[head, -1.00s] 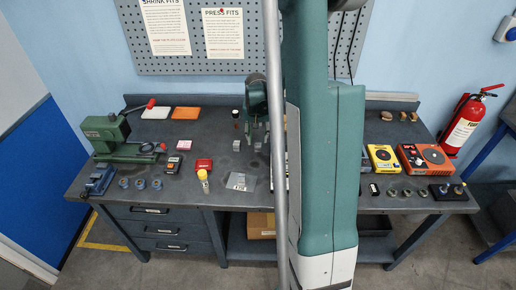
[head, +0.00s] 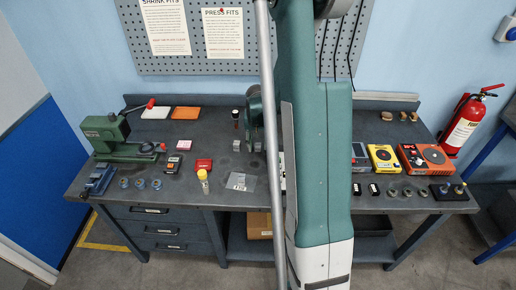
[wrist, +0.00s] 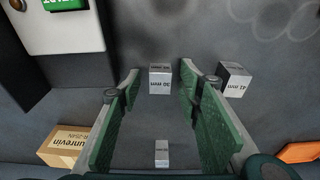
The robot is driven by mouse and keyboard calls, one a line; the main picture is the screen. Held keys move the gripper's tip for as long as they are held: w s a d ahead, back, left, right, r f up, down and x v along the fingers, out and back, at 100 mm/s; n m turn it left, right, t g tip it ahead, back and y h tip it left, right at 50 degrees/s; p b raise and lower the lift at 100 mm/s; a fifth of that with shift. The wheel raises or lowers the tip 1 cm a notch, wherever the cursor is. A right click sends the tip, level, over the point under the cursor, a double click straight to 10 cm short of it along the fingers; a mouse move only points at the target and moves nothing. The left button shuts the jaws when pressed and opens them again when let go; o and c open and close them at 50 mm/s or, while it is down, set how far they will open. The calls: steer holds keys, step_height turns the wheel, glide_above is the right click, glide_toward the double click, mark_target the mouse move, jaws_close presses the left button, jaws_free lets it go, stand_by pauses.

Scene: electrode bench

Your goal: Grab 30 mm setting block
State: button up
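In the wrist view, the 30 mm setting block (wrist: 160,80) is a small pale grey block with its label upside down. It stands on the dark bench top, between and just past the tips of my gripper (wrist: 159,98). The two green-padded fingers are spread wide with a gap on each side of the block, and nothing is held. Whether the tips are level with the block or above it is hard to tell. In the head view my arm hides most of the gripper and this area.
A 41 mm block (wrist: 235,80) stands close outside the right finger. A smaller pale block (wrist: 162,153) lies between the fingers lower in the wrist view. A white device with a green display (wrist: 65,25) is at upper left, a cardboard box (wrist: 65,146) at lower left.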

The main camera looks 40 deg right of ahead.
mark_target(258, 145)
stand_by(0.4)
steer(key=c, duration=1.1)
steer(key=shift+r, duration=0.1)
steer(key=shift+r+p, duration=0.3)
steer(key=shift+r, duration=4.65)
